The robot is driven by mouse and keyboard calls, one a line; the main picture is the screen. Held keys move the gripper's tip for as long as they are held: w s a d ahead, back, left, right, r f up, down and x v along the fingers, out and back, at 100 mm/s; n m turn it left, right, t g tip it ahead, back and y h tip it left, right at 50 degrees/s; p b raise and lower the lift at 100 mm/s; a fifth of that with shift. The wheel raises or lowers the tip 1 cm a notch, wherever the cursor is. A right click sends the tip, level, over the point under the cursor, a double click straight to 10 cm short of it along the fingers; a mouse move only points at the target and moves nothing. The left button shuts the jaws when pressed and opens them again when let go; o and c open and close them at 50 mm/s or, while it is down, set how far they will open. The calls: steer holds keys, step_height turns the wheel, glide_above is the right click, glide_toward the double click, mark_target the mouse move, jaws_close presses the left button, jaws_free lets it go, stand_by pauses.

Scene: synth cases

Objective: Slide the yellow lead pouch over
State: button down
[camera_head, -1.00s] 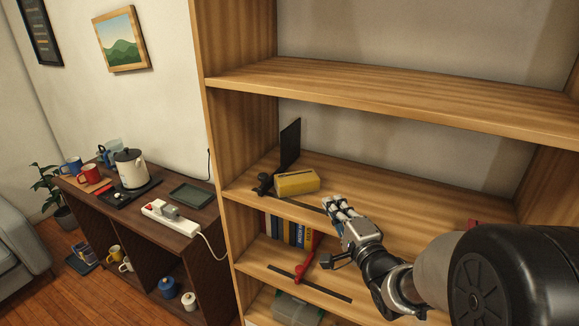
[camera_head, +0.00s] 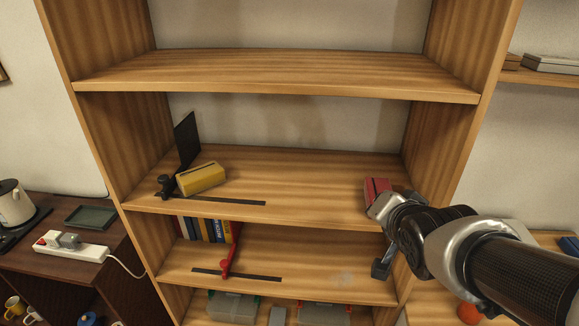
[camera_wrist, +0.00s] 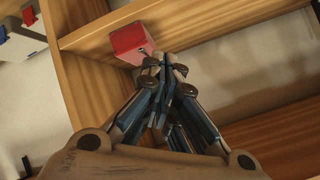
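The yellow pouch (camera_head: 201,179) lies at the left end of the middle shelf, beside an upright black plate (camera_head: 187,140) with a dark clamp. It is not seen in the wrist view. My gripper (camera_head: 378,204) is at the right end of that shelf, far from the pouch. In the wrist view my gripper's fingers (camera_wrist: 166,66) converge with no clear gap and hold nothing visible. A red box (camera_head: 376,188) is just beyond them; it also shows in the wrist view (camera_wrist: 128,40). Whether the fingertips touch it, I cannot tell.
A black strip (camera_head: 225,200) runs along the shelf's front edge. The shelf (camera_head: 300,180) is bare between pouch and red box. Below are books (camera_head: 205,229) and a red bookend (camera_head: 230,250). The right side panel (camera_head: 430,150) stands near my arm.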

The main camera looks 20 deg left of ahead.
steer(key=s+d+f+n+g+h, duration=0.1)
steer(key=s+d, duration=0.3)
steer(key=s, duration=0.4)
steer(key=s+d+f+n+g+h+b, duration=0.1)
steer(key=s+d+f+g, duration=0.2)
steer(key=s, duration=0.6)
steer(key=s+d+f+n+g+h+b, duration=0.1)
steer(key=s+d+f+n+g, duration=0.1)
steer(key=s+d, duration=0.4)
steer(key=s, duration=0.3)
steer(key=shift+d, duration=0.35)
steer(key=c, duration=2.3)
jaws_free()
steer(key=shift+f, duration=0.1)
